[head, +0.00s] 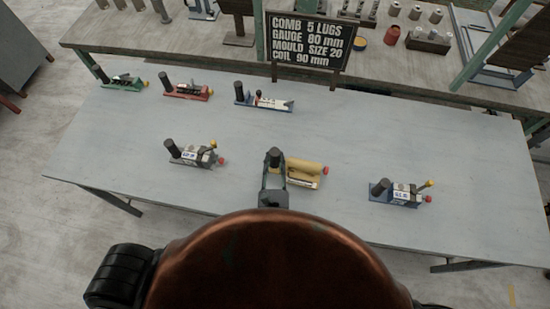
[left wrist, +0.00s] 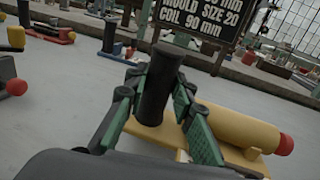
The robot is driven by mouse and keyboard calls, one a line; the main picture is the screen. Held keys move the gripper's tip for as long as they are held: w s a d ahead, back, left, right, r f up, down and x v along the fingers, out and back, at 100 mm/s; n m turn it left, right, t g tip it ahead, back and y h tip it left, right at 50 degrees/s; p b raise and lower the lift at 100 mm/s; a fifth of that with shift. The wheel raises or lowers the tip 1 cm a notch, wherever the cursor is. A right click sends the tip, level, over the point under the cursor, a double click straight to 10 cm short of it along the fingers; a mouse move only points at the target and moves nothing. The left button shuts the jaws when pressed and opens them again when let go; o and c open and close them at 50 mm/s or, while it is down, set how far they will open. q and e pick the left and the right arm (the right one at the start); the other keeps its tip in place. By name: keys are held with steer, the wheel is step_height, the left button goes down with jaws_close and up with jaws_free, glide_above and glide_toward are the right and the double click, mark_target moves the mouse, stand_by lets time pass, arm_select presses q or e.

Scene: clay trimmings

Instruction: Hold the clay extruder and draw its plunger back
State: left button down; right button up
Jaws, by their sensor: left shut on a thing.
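A yellow clay extruder (head: 304,171) lies on the grey table near its middle, with a tan base, a red end at its right and an upright black post at its left. It also shows in the left wrist view (left wrist: 240,130), its red end (left wrist: 284,145) pointing right. My left gripper (head: 273,170) is at the extruder's left end, shut on the black post (left wrist: 157,90). The green-padded fingers stand on both sides of the post, and the post's top rises above them. My right gripper is not in view.
Green (head: 123,82), red (head: 187,90) and blue-white (head: 264,99) devices line the back. A black sign (head: 308,41) stands behind them. The table (head: 400,130) is clear between these.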

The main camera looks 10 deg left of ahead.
mark_target(274, 166)
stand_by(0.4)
arm_select(q)
steer(key=shift+f+b, duration=1.2)
steer(key=shift+f, duration=0.25)
steer(key=shift+r, duration=0.1)
steer(key=shift+f, duration=0.4)
stand_by(0.3)
